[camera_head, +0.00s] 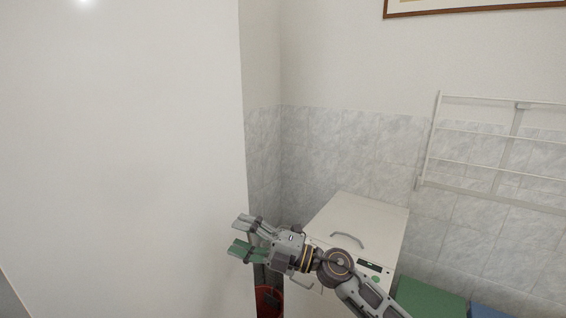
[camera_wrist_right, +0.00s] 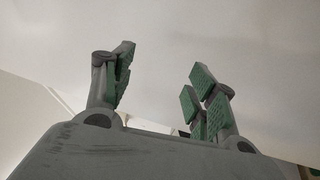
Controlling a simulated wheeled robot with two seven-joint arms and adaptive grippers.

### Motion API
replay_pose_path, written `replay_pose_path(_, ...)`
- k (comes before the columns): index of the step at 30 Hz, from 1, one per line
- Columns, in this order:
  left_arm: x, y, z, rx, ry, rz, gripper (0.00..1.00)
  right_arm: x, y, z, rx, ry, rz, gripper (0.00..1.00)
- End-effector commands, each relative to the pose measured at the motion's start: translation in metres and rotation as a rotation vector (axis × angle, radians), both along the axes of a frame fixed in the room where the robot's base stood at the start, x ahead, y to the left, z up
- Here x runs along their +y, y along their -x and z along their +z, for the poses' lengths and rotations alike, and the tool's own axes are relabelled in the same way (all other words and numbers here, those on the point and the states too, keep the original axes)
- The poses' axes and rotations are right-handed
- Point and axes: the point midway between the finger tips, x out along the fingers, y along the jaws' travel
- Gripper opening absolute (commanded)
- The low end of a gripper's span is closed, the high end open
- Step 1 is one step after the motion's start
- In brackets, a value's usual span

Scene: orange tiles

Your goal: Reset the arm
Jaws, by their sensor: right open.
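My right gripper (camera_head: 240,235) reaches in from the lower right in the head view, its fingers pointing left towards a large white wall panel. It is open and nothing shows between its fingers. In the right wrist view the two green-padded fingers (camera_wrist_right: 160,90) stand apart, with a pale plain surface beyond them. My right arm (camera_head: 338,265) extends in front of a white appliance. My left gripper is not in either view.
The white appliance (camera_head: 365,220) with a handle stands against the grey tiled wall (camera_head: 335,145). A white wall rack (camera_head: 480,150) hangs at right. A red bin (camera_head: 268,300) sits low beneath my gripper. Green (camera_head: 430,298) and blue (camera_head: 488,311) things lie lower right. The white wall (camera_head: 120,150) fills the left.

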Motion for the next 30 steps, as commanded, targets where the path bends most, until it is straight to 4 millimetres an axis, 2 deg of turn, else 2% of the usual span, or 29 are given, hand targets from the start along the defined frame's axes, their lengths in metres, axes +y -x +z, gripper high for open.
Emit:
replay_pose_path(6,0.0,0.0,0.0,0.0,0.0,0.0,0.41,-0.025,-0.014,0.021,0.102,-0.204,-0.147,0.57)
replay_pose_path(14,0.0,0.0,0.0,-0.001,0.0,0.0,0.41,-0.071,-0.036,0.025,0.252,-0.402,-0.348,0.57)
replay_pose_path(22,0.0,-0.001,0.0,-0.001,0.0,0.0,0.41,-0.128,-0.054,0.001,0.444,-0.557,-0.573,0.57)
replay_pose_path(30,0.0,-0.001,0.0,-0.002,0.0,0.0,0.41,-0.186,-0.059,-0.047,0.666,-0.653,-0.804,0.57)
